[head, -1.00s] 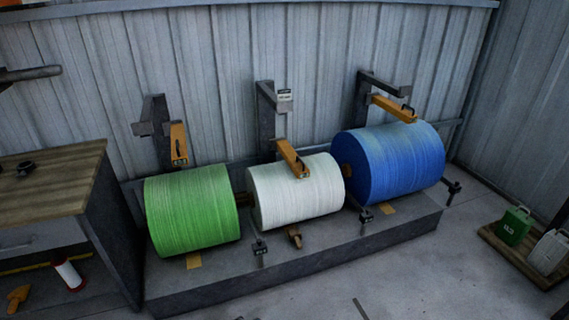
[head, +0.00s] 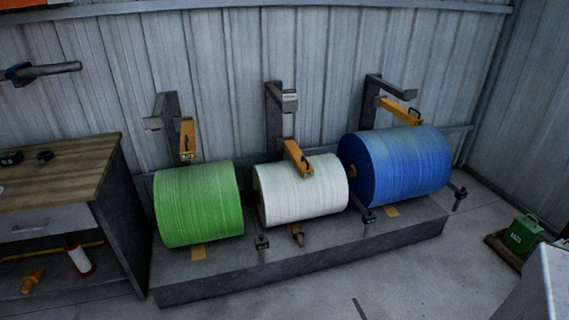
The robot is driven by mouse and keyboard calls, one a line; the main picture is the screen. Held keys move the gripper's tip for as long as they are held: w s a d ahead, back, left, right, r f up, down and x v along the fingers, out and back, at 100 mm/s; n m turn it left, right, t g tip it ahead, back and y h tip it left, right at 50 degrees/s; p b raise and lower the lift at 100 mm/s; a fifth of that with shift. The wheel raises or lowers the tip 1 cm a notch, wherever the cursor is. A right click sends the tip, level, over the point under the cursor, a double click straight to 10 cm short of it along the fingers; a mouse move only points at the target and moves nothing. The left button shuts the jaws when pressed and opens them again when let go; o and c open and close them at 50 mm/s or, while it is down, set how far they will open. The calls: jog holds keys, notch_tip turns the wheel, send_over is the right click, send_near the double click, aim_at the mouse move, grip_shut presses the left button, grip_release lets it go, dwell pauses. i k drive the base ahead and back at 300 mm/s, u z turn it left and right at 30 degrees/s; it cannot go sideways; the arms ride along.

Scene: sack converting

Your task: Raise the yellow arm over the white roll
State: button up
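The white roll (head: 302,191) lies on its side in the middle of a low grey plinth (head: 300,264). The yellow arm (head: 297,158) over it slopes down from a grey post (head: 274,121), and its front end with a dark handle rests on or just above the roll's top; I cannot tell if it touches. My gripper is not in view.
A green roll (head: 199,206) and a blue roll (head: 398,168) flank the white one, each with its own yellow arm. A wooden-topped bench (head: 62,180) stands at left. A green canister (head: 521,234) and a pale box-like shape (head: 540,290) are at right. Floor in front is clear.

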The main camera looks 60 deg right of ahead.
aim_at(305, 168)
jog(key=u, duration=0.75)
jog(key=k, duration=0.7)
jog(key=z, duration=1.6)
jog(key=i, duration=0.75)
jog(key=u, duration=0.25)
